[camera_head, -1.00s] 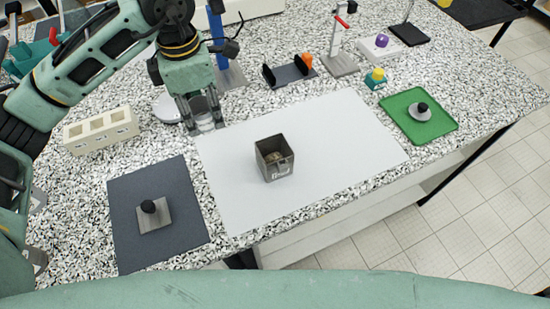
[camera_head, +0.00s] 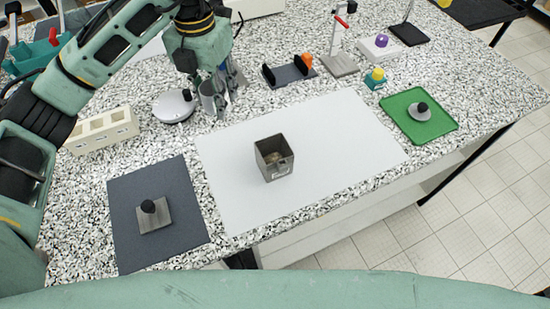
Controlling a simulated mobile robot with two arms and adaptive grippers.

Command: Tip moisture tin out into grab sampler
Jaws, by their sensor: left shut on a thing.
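A small metallic, silvery tin (camera_head: 208,97), which I take to be the moisture tin, is held in my left gripper (camera_head: 219,98) above the speckled worktop, off the upper left corner of the white sheet. The fingers partly hide it, and its inside does not show. An open-topped square grey-brown box (camera_head: 266,172) with a label on its front, which looks like the grab sampler, stands upright on the white sheet, right of and below the gripper. Something brownish lies inside it. My right gripper is not in view.
A white sheet (camera_head: 345,140) lies bare around the box. A round silver-white device (camera_head: 174,106) and a cream block with holes (camera_head: 100,132) stand left of the gripper. A dark mat (camera_head: 120,215) carries a knobbed plate (camera_head: 155,215). A green tray (camera_head: 440,128) lies right.

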